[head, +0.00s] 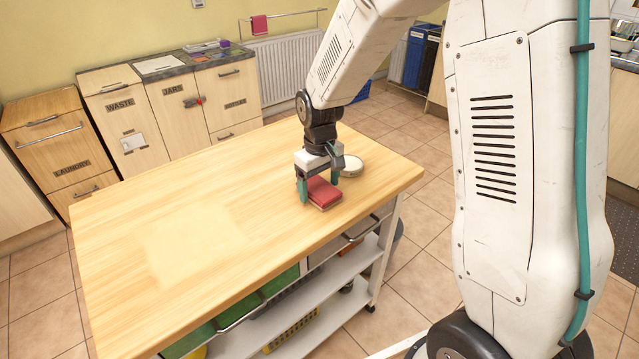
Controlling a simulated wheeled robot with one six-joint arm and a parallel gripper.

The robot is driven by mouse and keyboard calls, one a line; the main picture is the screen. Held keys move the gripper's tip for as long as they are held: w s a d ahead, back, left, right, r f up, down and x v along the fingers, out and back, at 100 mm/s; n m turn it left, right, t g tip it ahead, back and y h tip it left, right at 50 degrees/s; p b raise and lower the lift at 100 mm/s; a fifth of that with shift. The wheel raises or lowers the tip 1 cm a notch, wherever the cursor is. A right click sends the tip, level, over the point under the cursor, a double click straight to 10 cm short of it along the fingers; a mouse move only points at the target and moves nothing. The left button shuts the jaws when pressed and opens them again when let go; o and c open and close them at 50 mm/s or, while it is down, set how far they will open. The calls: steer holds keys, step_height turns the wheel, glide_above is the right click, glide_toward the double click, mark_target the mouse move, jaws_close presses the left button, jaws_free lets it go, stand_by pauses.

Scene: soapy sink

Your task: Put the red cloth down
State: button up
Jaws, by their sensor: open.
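The red cloth (323,192) lies folded on the wooden table top (185,195), near its right front edge. My gripper (318,190) is right over the cloth, pointing down, with its green fingers apart on either side of it. The fingers are open. The cloth appears to rest flat on the table or on something thin and tan beneath it; which one is hard to tell. Part of the cloth's far side is hidden by the gripper.
A round pale dish or lid (350,166) sits just behind the gripper on the table. The table's left and middle are clear. Labelled cabinets (170,105) stand along the wall. Another red cloth (259,25) hangs on the wall rail above the radiator (285,65).

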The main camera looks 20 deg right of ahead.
mark_target(320, 187)
step_height(320, 187, up, 12)
steer(key=r, duration=0.1)
steer(key=s+d+r+m, duration=0.1)
steer(key=s+r, duration=0.2)
steer(key=s, duration=0.3)
steer(key=s+d+r+m, duration=0.1)
steer(key=s+r, duration=0.3)
steer(key=s, duration=0.3)
steer(key=s+d+m+t, duration=0.1)
steer(key=s, duration=1.6)
steer(key=shift+f+m, duration=0.2)
steer(key=shift+m, duration=0.1)
steer(key=shift+o, duration=0.6)
steer(key=shift+w, duration=0.1)
